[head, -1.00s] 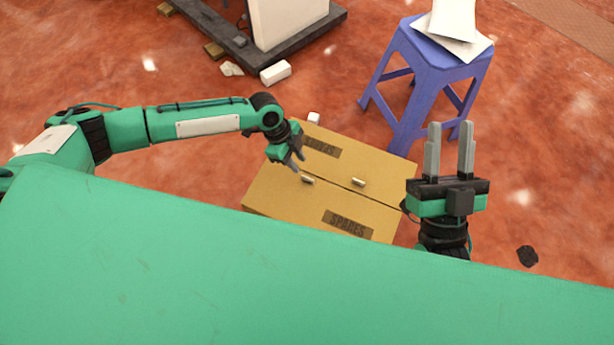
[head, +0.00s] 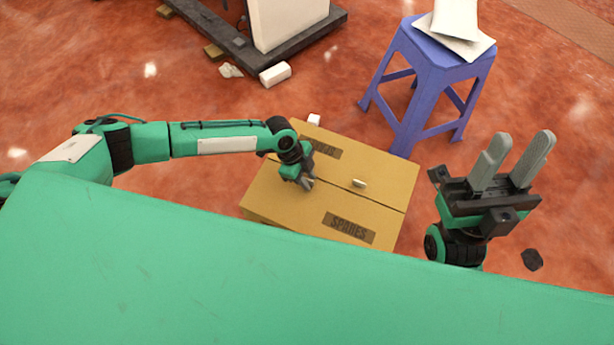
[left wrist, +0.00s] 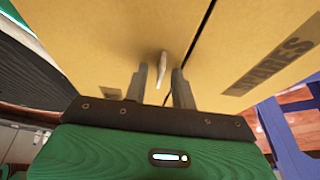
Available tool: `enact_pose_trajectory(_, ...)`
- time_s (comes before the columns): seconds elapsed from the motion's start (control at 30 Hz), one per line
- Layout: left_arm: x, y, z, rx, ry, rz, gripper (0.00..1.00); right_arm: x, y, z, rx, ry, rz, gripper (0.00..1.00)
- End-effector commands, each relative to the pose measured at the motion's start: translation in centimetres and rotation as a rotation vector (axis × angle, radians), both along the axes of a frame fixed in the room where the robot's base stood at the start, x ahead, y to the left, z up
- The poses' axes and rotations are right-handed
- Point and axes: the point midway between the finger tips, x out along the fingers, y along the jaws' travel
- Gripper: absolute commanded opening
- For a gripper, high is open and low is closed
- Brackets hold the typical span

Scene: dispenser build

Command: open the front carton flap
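The closed carton has a front flap (head: 290,207) and a rear flap (head: 385,170), both lying flat with a dark seam between them. A pale pull tab (left wrist: 163,64) stands on the front flap; in the head view my left gripper hides it. My left gripper (head: 309,184) is low over that flap, and in the left wrist view its fingers (left wrist: 160,74) are parted, one on each side of the tab. I cannot tell whether they touch it. A second tab (head: 359,183) shows near the seam. My right gripper (head: 524,138) is open, empty and raised, right of the carton.
A blue stool (head: 435,65) with papers (head: 455,28) stands behind the carton to the right. A white block (head: 275,74) and a dark pallet (head: 245,45) lie at the back left. A dark lump (head: 532,259) lies on the floor at right.

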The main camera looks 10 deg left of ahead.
Motion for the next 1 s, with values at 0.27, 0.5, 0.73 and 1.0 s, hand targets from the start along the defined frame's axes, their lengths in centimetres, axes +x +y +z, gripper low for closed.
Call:
enact_pose_trajectory(0.27,-0.01,0.02,0.01,0.0,0.0,0.0,0.0,0.0,0.0,0.01,0.0,0.0,0.0,0.36)
enact_pose_trajectory(0.5,0.0,0.03,0.01,0.0,0.0,0.001,0.0,0.0,0.01,0.02,0.0,0.0,0.001,0.36)
enact_pose_trajectory(0.73,0.0,0.04,0.01,0.0,0.0,0.001,0.0,0.01,0.02,0.03,0.0,0.001,0.001,0.36)
enact_pose_trajectory(1.0,0.0,0.05,0.0,0.0,0.0,0.001,0.0,0.03,0.03,0.01,-0.001,0.002,0.0,0.36)
